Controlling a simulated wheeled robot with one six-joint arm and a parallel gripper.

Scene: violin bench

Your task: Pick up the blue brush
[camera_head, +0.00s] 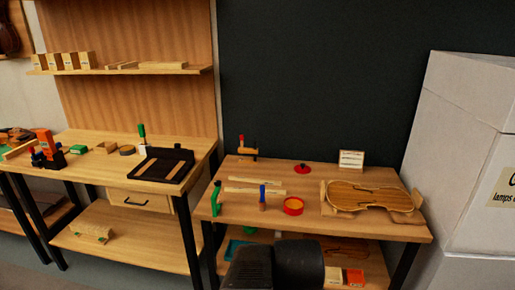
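A small upright item with a blue upper part and a brownish lower part (262,197) stands on the right bench, left of a red round tin. It is the likeliest blue brush in view, but it is too small to be sure. A black part of my arm rises at the bottom centre, in front of the right bench and below this item. My gripper's fingers do not show.
The right bench (310,180) also holds a red round tin (293,206), a violin body (365,197), a green-handled item (216,198) and pale strips (255,185). The left bench (85,170) carries a black tray (163,169). A large grey box (465,150) stands at right.

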